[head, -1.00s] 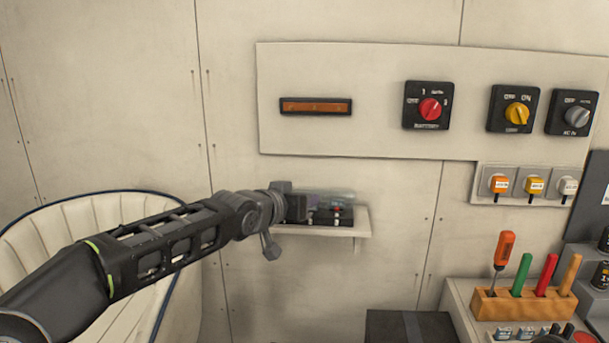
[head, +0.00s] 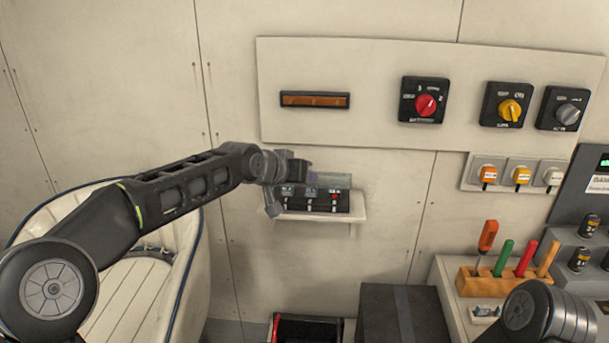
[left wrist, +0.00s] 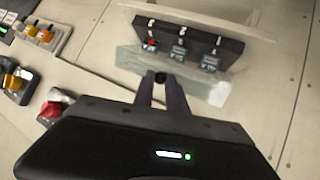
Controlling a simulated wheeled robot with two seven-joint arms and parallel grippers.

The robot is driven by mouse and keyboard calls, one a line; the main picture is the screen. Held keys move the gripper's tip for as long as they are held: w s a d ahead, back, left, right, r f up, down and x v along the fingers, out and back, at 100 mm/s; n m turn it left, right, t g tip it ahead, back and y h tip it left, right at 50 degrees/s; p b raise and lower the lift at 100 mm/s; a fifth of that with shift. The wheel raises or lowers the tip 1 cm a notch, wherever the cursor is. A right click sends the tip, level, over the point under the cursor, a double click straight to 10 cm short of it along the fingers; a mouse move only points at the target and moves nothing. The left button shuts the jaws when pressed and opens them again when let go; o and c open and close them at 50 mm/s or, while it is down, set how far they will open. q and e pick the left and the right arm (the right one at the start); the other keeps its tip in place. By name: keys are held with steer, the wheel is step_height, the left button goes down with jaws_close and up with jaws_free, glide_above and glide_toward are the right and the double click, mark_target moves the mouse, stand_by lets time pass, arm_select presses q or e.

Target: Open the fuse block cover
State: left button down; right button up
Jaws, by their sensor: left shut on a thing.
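The fuse block (head: 315,201) is a dark box on a small white wall shelf, with several fuses on its face, one of them red. It also shows in the left wrist view (left wrist: 188,44). Its clear cover (head: 335,181) stands raised above the block, so the fuses are uncovered. In the left wrist view the cover (left wrist: 135,58) is a see-through greenish panel. My left gripper (head: 305,170) is shut on the cover's edge; its fingers (left wrist: 162,80) reach onto the panel. The gripper partly hides the block's left end. My right gripper is out of view.
The wall panel above carries a red battery switch (head: 425,104), a yellow switch (head: 509,110) and a grey one (head: 567,114). A tool rack (head: 507,281) stands lower right. A dark box (head: 400,312) is below the shelf. A white seat (head: 135,290) is at left.

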arm_select(q)
steer(key=c, duration=1.6)
jaws_free()
steer(key=shift+c, duration=0.2)
steer(key=b+v, duration=0.2)
steer(key=v, duration=0.5)
steer(key=shift+s+r+b, duration=0.2)
steer(key=shift+s+b, duration=0.1)
steer(key=shift+b, duration=0.1)
steer(key=shift+a, duration=0.1)
